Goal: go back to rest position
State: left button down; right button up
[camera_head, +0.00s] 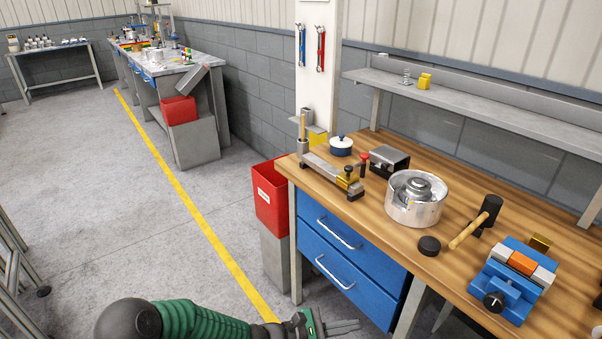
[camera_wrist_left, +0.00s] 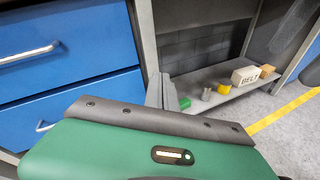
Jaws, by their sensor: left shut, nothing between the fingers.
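My left gripper (camera_head: 343,327) is at the bottom of the head view, at the end of my dark and green arm. Its fingers lie close together and hold nothing. It is low, in front of the workbench's blue drawers (camera_head: 340,235) and apart from them. In the left wrist view, my green gripper body (camera_wrist_left: 150,150) fills the lower part, with the fingers (camera_wrist_left: 167,92) partly showing beyond it. My right gripper is not in either view.
The wooden workbench (camera_head: 455,262) holds a silver pot (camera_head: 415,200), a mallet (camera_head: 475,222) and a blue vise (camera_head: 510,280). A red bin (camera_head: 270,197) stands at its left. A low shelf (camera_wrist_left: 215,97) holds a BELT box (camera_wrist_left: 247,76). Open floor (camera_head: 130,220) lies left.

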pick_arm(q)
jog(key=s+a+f+m+g+y, duration=0.2)
jog(key=s+a+m+g+y, duration=0.2)
jog(key=s+a+m+y, duration=0.65)
jog(key=s+a+r+m+t+y, duration=0.1)
jog(key=s+a+r+m, duration=0.15)
jog(key=a, duration=0.55)
jog(key=s+a+r+m+t+y, duration=0.1)
jog(key=s+a+r+m+y, duration=0.15)
jog(key=a, duration=0.45)
jog(key=s+a+r+m+t+y, duration=0.1)
jog(key=s+a+m, duration=0.15)
jog(key=a, duration=0.55)
notch_tip(320, 180, up, 15)
jog(key=p, duration=1.5)
jog(key=shift+n, duration=0.4)
jog(key=shift+r, duration=0.1)
